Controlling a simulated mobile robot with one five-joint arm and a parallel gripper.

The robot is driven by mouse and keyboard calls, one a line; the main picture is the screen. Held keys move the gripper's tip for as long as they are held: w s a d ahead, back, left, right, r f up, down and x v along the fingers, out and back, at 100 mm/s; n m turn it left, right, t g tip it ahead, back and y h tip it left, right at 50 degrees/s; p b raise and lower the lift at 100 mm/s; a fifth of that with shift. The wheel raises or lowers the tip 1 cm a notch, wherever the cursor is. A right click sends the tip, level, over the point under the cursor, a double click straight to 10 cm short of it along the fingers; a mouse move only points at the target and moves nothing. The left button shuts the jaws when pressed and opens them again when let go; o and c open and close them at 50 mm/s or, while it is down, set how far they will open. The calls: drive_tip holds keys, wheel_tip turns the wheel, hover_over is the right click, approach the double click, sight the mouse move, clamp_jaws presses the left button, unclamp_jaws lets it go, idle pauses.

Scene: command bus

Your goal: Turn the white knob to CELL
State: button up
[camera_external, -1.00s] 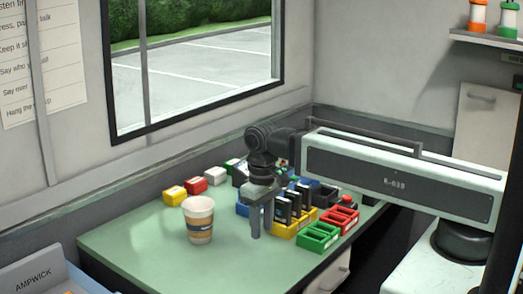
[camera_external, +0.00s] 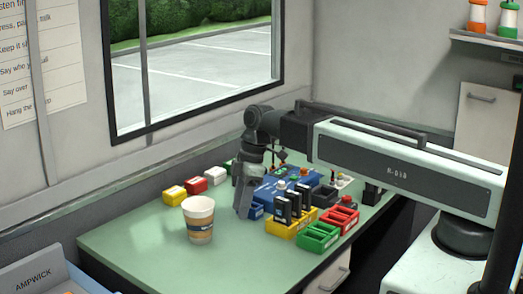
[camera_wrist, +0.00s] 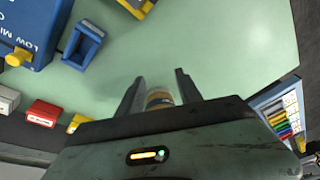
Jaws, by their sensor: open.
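The blue control box (camera_external: 272,192) stands on the green table behind the coloured bins, partly hidden by my arm and the bins. Small knobs show on its top, including a pale one (camera_external: 281,185); their labels are too small to read, and I cannot tell surely which is the white knob. In the wrist view a corner of the blue box (camera_wrist: 42,22) shows at upper left with a yellow knob (camera_wrist: 18,57) and part of the lettering "LOW MI"; no white knob shows there. My gripper (camera_external: 244,210) is open and empty, pointing down left of the box; its fingers also show in the wrist view (camera_wrist: 158,88).
A paper cup (camera_external: 199,222) stands left of my gripper. Yellow, red and white blocks (camera_external: 195,186) lie behind. The front-left table is clear.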

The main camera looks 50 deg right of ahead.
drive_tip(key=shift+n+t+y, duration=0.3)
drive_tip(key=shift+t+y, duration=0.2)
drive_tip(key=shift+t, duration=0.1)
drive_tip(key=w+d+r, duration=0.1)
drive_tip(key=d, duration=0.3)
drive_tip(key=w+d+r+p, duration=0.1)
drive_tip(key=w+d, duration=0.1)
drive_tip(key=d, duration=0.2)
drive_tip(key=w+d+r, duration=0.1)
drive_tip(key=d, duration=0.3)
drive_tip(key=shift+w+d+r+p, duration=0.15)
drive_tip(key=shift+d+r+p, duration=0.1)
drive_tip(key=shift+p, duration=0.15)
drive_tip(key=d+r+m, duration=0.1)
drive_tip(key=d, duration=0.5)
drive_tip(key=m+t+p, duration=0.1)
drive_tip(key=m+p, duration=0.1)
approach(282, 181)
drive_tip(key=b+x, duration=0.8)
drive_tip(key=shift+f, duration=0.15)
clamp_jaws()
